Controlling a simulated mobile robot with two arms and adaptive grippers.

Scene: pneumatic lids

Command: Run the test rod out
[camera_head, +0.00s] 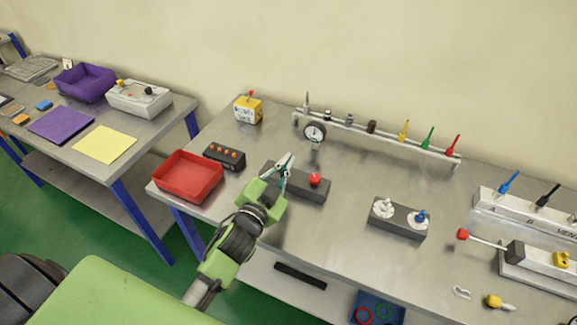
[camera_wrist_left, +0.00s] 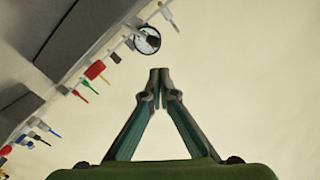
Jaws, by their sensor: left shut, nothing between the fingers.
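A rod with a red tip (camera_head: 463,235) reaches left from a black block (camera_head: 515,251) on a pale base at the right of the table; I take it for the test rod. A dark box with a red knob (camera_head: 315,180) stands near the table's middle. My left gripper (camera_head: 289,158) is beside this box's left part and hides some of it; I cannot tell if they touch. Its fingertips meet, empty, in the left wrist view (camera_wrist_left: 160,75). A grey block (camera_head: 398,219) carries a white and a blue-topped fitting. My right gripper is not in view.
A red tray (camera_head: 188,177), a black box with orange buttons (camera_head: 224,156) and a yellow box (camera_head: 248,109) are at the left. A gauge (camera_head: 314,132) and a rail with several coloured levers (camera_head: 375,135) stand behind. The table between the gauge and grey block is clear.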

